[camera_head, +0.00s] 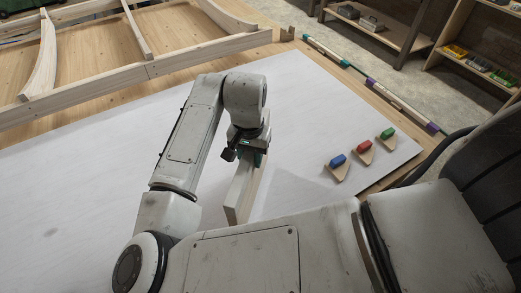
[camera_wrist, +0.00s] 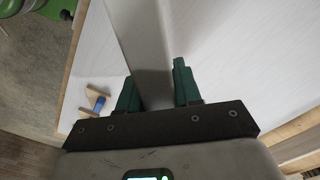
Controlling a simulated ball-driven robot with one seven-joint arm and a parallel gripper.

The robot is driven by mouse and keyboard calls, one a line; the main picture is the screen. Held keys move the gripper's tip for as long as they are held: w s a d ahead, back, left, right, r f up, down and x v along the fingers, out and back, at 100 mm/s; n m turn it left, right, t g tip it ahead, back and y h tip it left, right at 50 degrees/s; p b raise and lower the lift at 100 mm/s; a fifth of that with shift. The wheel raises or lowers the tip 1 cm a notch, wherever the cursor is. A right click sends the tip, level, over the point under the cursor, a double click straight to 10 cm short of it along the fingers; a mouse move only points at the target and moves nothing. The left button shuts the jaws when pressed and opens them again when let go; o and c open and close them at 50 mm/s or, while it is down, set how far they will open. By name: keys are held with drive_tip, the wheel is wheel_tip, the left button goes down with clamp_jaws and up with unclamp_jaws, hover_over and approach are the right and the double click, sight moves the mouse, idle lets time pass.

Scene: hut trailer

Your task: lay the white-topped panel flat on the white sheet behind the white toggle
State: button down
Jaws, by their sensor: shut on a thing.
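My gripper (camera_head: 250,152) is shut on a pale wooden panel (camera_head: 240,192), held on edge and tilted above the white sheet (camera_head: 85,195). I cannot tell whether its lower end touches the sheet. In the wrist view the panel (camera_wrist: 140,45) is a long grey-white strip between the green fingers of my gripper (camera_wrist: 155,88), with the sheet (camera_wrist: 240,55) beyond it. I cannot make out a white toggle in either view; my arm hides part of the sheet.
Blue (camera_head: 338,161), red (camera_head: 364,146) and green (camera_head: 388,133) toggles on small wooden wedges stand at the sheet's right. A wooden frame (camera_head: 150,68) lies at the back left. A pole (camera_head: 375,84) runs along the table's right edge. The sheet's left is clear.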

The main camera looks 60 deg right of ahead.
drive_tip(key=shift+w+f, duration=0.5)
drive_tip(key=shift+f, duration=1.6)
drive_tip(key=c, duration=0.8)
unclamp_jaws()
drive_tip(key=shift+s, duration=0.1)
wheel_tip(320, 180, up, 12)
drive_tip(key=shift+r+b, duration=0.15)
drive_tip(key=shift+b, duration=0.15)
